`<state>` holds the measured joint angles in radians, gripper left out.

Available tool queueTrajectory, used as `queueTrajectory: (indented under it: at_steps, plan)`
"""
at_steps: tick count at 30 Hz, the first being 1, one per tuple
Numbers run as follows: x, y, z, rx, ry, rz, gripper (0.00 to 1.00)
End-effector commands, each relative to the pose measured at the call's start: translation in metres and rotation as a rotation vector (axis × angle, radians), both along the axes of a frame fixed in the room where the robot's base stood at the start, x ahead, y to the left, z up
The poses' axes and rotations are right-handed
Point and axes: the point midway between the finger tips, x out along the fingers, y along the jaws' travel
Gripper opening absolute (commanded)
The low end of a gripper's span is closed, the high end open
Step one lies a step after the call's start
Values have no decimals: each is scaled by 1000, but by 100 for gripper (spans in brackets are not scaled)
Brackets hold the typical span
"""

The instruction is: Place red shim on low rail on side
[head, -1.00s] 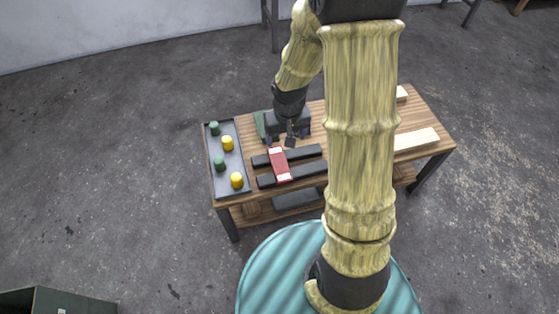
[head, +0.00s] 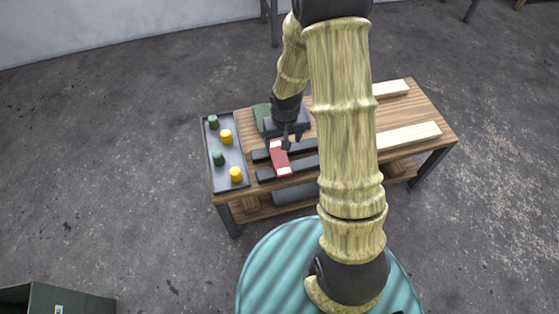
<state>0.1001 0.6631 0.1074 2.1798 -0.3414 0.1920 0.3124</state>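The red shim (head: 280,159), with pale patches near its ends, lies across two dark parallel rails on the wooden table. The far dark rail (head: 260,155) and the near dark rail (head: 304,165) both show on either side of it. I cannot tell by height which rail is the low one. My gripper (head: 284,144) points down at the far end of the shim, with its fingers overlapping that end in the picture. The fingers are small and dark, so I cannot tell whether they touch or grip it. My arm hides the right part of the rails.
A grey tray (head: 229,172) with green and yellow cylinders stands at the table's left end. Two pale wooden bars (head: 409,135) (head: 391,88) lie on the right. A green piece (head: 261,115) lies behind my gripper. Bare tabletop (head: 420,105) shows between the pale bars.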

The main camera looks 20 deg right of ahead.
Motion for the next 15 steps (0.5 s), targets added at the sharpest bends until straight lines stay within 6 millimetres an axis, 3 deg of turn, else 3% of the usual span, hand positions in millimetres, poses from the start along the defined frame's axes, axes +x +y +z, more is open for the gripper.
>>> queueTrajectory:
  at_steps: [1, 7, 15]
  plan:
    - [1, 0, -14, 0, 1, 1, 75]
    - [5, 1, -46, 0, 2, 1, 75]
    - [7, 0, -53, 0, -1, 0, 75]
